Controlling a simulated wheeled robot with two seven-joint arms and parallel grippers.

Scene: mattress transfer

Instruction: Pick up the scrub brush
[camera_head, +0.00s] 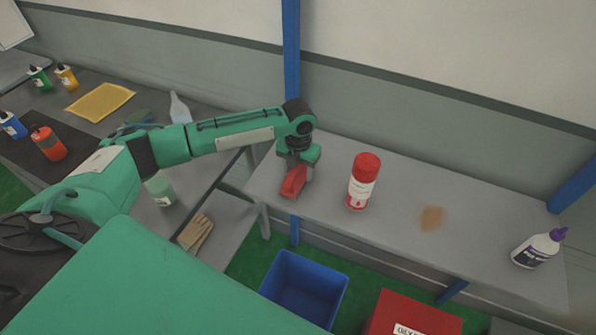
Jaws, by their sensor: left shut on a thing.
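The scrub brush (292,182) is red and lies at the left end of the grey bench (393,237). My left gripper (297,168) points down over it and is shut on it. The gripper's fingers are small here and partly hidden by the wrist. I cannot tell whether the brush touches the bench top or is just above it. My right gripper is not in view.
A red canister (363,182) stands just right of the brush. A brown stain (432,217) and a white bottle with a purple cap (537,248) are farther right. A blue bin (304,287) and a red box (412,314) stand below. Gloves (196,232) lie left.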

